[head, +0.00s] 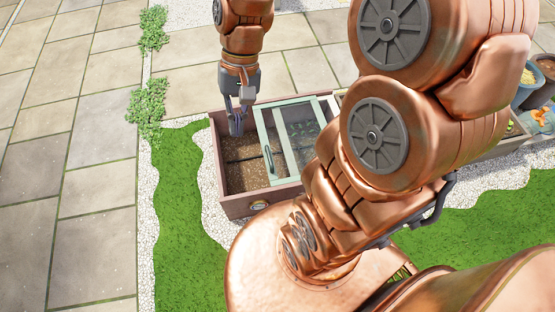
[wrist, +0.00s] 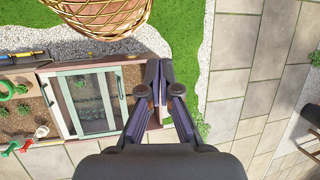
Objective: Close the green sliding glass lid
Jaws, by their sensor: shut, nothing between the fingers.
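The green-framed glass lid (head: 289,133) lies across the middle of a wooden planter box, with a dark handle (head: 268,158) on its left frame bar. The box's left end (head: 247,178) is uncovered and shows brown soil. My gripper (head: 237,133) is shut and empty, pointing down at the far left part of the box, left of the lid and apart from its handle. In the wrist view the lid (wrist: 88,104) is left of my gripper (wrist: 158,72).
Tools, a green ring (wrist: 8,90) and small plants lie in the box's other part in the wrist view. Blue pots (head: 530,85) stand far right. Paving lies behind and left; grass and white gravel in front.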

